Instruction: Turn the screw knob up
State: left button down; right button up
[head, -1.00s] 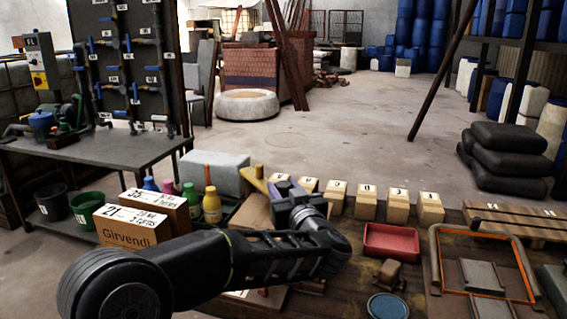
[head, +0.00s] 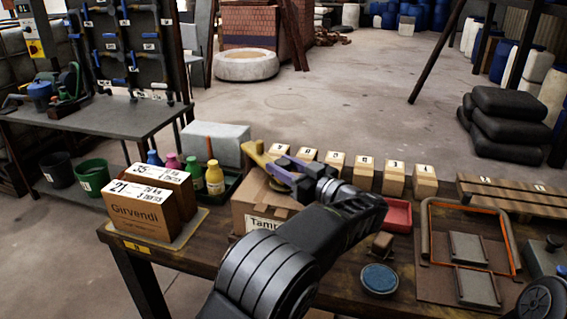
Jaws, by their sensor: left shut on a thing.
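My left gripper (head: 290,175) comes in over a cardboard box (head: 253,205) lettered "Tam…" on the workbench. It is shut on a yellow and purple tool (head: 257,157), whose yellow part points up and left above the box. The fingertips and the exact grip are hard to make out. The box's top is partly hidden by the gripper and tool. I cannot pick out a screw knob for certain. My right gripper is not in view.
Two labelled cartons (head: 140,212) and several coloured bottles (head: 214,179) stand left of the box. Small numbered boxes (head: 335,163) line the back edge. A red tray (head: 398,216), a blue round lid (head: 379,279) and an orange-edged frame (head: 470,205) lie to the right.

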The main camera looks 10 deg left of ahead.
aim_at(289, 169)
pick_arm(q)
jog(key=shift+a+f, duration=0.15)
jog(key=c, duration=1.1)
grip_release()
jog(key=shift+o, duration=1)
jog(key=v, duration=0.7)
jog(key=shift+s+d+p, duration=0.15)
jog(key=shift+d+p, duration=0.15)
jog(key=shift+d, duration=0.05)
